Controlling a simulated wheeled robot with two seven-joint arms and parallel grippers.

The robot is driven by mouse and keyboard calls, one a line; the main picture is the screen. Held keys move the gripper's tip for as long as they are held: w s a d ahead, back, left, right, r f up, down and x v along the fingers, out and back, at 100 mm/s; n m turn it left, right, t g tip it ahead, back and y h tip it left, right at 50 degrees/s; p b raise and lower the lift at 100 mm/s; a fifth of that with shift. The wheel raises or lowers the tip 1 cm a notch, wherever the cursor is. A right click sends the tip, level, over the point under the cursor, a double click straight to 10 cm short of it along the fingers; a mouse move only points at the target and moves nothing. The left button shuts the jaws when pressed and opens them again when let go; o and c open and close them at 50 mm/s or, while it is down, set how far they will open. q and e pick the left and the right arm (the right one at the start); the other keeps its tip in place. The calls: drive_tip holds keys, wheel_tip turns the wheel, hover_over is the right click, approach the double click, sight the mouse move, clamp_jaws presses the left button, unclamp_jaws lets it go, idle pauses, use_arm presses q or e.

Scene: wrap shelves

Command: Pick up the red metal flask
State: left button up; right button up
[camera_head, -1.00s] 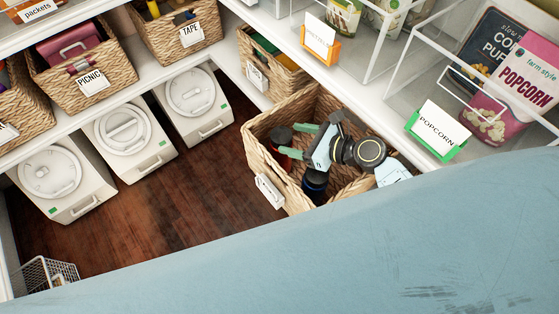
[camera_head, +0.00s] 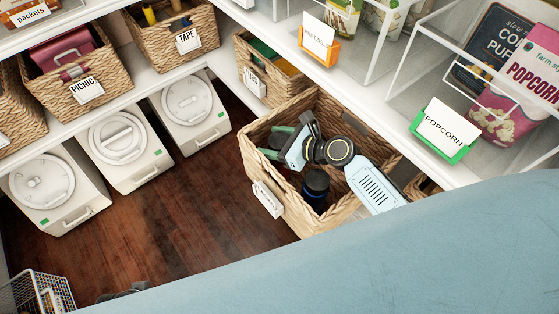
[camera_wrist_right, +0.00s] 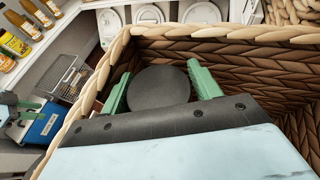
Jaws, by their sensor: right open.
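The red metal flask (camera_wrist_right: 160,88) shows in the right wrist view as a dark round lid seen from above; its red body is hidden. It stands inside a woven basket (camera_head: 256,172) on the right side of the head view. My right gripper (camera_head: 274,144) reaches down into this basket. Its green fingers are open, one on each side of the lid, in the right wrist view (camera_wrist_right: 160,90). Whether they touch the flask cannot be told.
A dark bottle with a blue band (camera_head: 316,186) stands in the same basket, beside my right arm. The basket walls are close around the gripper. Shelves with a popcorn bag (camera_head: 515,95) and a green-framed label (camera_head: 443,130) lie to the right. Wooden floor (camera_head: 195,215) is clear to the left.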

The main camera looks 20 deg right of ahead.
drive_tip(key=c, duration=1.2)
drive_tip(key=shift+c, duration=0.4)
drive_tip(key=shift+r, duration=0.2)
